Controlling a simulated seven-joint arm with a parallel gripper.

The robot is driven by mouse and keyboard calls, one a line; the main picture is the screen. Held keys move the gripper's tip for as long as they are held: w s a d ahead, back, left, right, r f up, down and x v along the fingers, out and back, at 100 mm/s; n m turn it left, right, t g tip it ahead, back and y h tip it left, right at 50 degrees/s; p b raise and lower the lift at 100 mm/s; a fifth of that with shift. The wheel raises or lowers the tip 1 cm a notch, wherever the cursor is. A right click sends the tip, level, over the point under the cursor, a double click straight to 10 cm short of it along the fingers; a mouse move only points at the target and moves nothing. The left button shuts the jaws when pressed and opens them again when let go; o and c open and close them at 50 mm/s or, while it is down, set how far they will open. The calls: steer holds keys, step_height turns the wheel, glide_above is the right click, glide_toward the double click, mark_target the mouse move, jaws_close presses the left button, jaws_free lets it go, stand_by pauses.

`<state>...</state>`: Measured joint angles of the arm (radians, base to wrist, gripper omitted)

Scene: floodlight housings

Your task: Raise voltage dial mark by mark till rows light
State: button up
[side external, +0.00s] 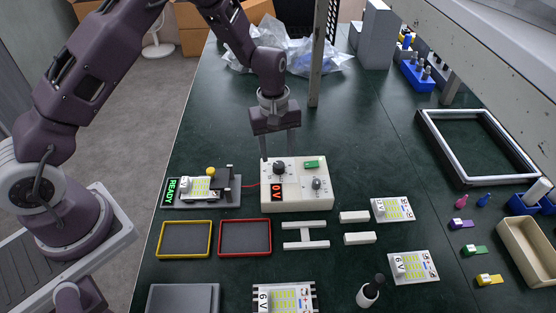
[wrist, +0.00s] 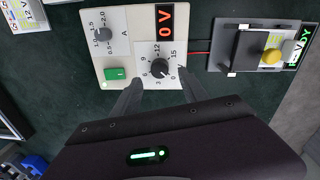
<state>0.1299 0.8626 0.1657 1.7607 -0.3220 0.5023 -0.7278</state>
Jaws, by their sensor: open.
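The white power supply (side external: 308,202) stands mid-table, with a dark voltage dial (side external: 280,168) on top. In the wrist view this dial (wrist: 159,69) has marks from 0 to 15, and the red display (wrist: 167,22) reads 0 V. My gripper (side external: 277,152) is open, its fingers pointing down just above and behind the dial. In the wrist view the fingertips (wrist: 162,84) are either side of the dial's near edge; contact cannot be told. An LED board (side external: 199,188) sits in the test fixture (side external: 222,203) at left, beside a green READY sign (side external: 171,189). I cannot tell whether its rows are lit.
A smaller current knob (side external: 317,184) and green switch (side external: 312,164) share the supply's top. A red wire (side external: 249,185) runs to the fixture. Yellow (side external: 183,253) and red (side external: 244,252) trays lie in front. More boards (side external: 393,209) lie right. A post (side external: 318,60) stands behind.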

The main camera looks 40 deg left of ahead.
mark_target(279, 164)
step_height(279, 164, down, 4)
steer(key=shift+w+f, duration=0.1)
steer(key=shift+f, duration=0.05)
jaws_close()
steer(key=shift+m, duration=0.3)
steer(key=m, duration=0.4)
steer(key=shift+d+m, duration=0.1)
steer(key=shift+m, duration=0.2)
steer(key=m, duration=0.5)
steer(key=shift+g, duration=0.3)
steer(key=shift+m, duration=0.4)
jaws_free()
